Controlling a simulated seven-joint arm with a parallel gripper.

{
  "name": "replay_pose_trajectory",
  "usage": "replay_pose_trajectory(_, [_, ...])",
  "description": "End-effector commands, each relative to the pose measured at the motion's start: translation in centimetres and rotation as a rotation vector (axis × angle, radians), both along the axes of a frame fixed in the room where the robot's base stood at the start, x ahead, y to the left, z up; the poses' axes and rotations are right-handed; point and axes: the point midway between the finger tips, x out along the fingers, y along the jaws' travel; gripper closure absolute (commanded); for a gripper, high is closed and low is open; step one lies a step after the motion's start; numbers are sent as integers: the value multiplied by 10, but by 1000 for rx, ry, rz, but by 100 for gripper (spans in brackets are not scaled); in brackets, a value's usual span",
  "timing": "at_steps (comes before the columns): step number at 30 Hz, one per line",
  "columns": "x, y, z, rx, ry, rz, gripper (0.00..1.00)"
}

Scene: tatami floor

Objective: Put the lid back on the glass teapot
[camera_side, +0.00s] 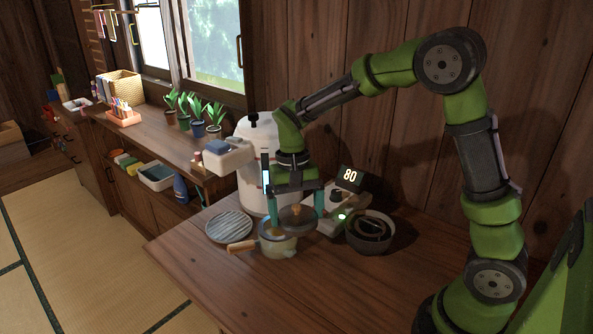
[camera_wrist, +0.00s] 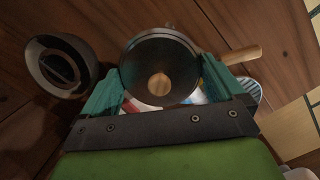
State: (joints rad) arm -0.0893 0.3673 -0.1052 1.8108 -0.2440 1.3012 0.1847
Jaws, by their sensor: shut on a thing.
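The glass teapot (camera_side: 275,246) stands on the wooden counter, its wooden handle pointing left. The handle also shows at the right in the wrist view (camera_wrist: 242,54). My gripper (camera_side: 296,212) is shut on the lid (camera_side: 303,222), a dark round disc with a wooden knob. In the wrist view the lid (camera_wrist: 150,60) sits between the teal fingertips of my gripper (camera_wrist: 158,82), knob toward the camera. In the side view the lid is over the teapot's upper right part. The lid hides most of the teapot in the wrist view. I cannot tell whether lid and rim touch.
A dark round bowl (camera_side: 370,245) with a dark item inside stands right of the teapot. A striped round plate (camera_side: 229,226) lies to the left. The front counter is clear.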

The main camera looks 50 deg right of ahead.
Motion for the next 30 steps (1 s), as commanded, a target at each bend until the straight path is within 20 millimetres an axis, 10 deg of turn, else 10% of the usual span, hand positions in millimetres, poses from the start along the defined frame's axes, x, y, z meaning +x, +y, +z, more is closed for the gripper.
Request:
replay_pose_trajectory(9, [57, 1, 27, 11, -25, -154, 34])
replay_pose_trajectory(30, [56, 3, -22, 14, -12, -181, 34])
